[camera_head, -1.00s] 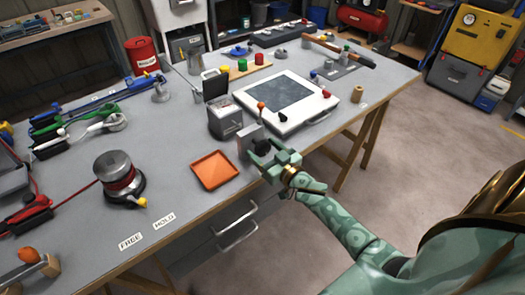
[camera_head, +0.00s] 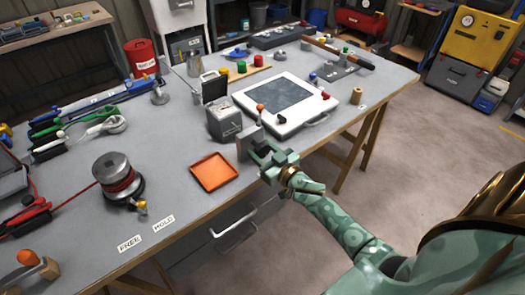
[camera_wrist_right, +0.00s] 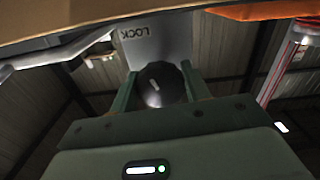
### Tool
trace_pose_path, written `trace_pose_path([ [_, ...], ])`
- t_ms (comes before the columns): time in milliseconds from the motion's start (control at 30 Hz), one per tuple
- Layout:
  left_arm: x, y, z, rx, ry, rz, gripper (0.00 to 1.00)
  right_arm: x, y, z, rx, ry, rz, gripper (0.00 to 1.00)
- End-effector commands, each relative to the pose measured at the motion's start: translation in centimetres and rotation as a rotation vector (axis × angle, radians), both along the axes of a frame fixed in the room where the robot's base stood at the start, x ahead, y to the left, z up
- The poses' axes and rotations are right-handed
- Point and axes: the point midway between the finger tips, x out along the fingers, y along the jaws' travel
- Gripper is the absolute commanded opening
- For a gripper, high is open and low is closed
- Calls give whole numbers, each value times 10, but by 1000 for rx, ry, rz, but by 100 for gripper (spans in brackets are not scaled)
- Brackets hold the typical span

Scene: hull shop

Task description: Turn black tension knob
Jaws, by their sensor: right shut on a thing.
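The black tension knob (camera_wrist_right: 166,84) is round and dark with a short pale mark on its face. In the right wrist view it sits between the two fingers of my right gripper (camera_wrist_right: 160,88), which is shut on it. In the head view my right gripper (camera_head: 264,154) is at the front edge of the bench, and the knob is mostly hidden by its fingers. The knob is in front of a grey upright plate (camera_wrist_right: 150,42) marked LOCK. My left gripper is not in view.
An orange tray (camera_head: 214,172) lies left of my right gripper. A grey box (camera_head: 224,124) and a white panel (camera_head: 284,103) stand behind it. A spool with red cord (camera_head: 118,178) stands further left. A drawer handle (camera_head: 233,231) sticks out below the bench edge.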

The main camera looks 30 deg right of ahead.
Motion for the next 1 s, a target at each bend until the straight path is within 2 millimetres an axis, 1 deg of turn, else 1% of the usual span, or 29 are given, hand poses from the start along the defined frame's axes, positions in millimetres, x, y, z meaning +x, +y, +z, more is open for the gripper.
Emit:
trace_pose_path([
  [167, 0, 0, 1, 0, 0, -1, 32, 0, -1, 0, -121, -9, -1, 24],
  [800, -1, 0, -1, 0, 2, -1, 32, 0, -2, 0, -707, -54, 0, 24],
  [1000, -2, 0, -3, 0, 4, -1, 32, 0, -2, 0, -845, -66, 1, 24],
])
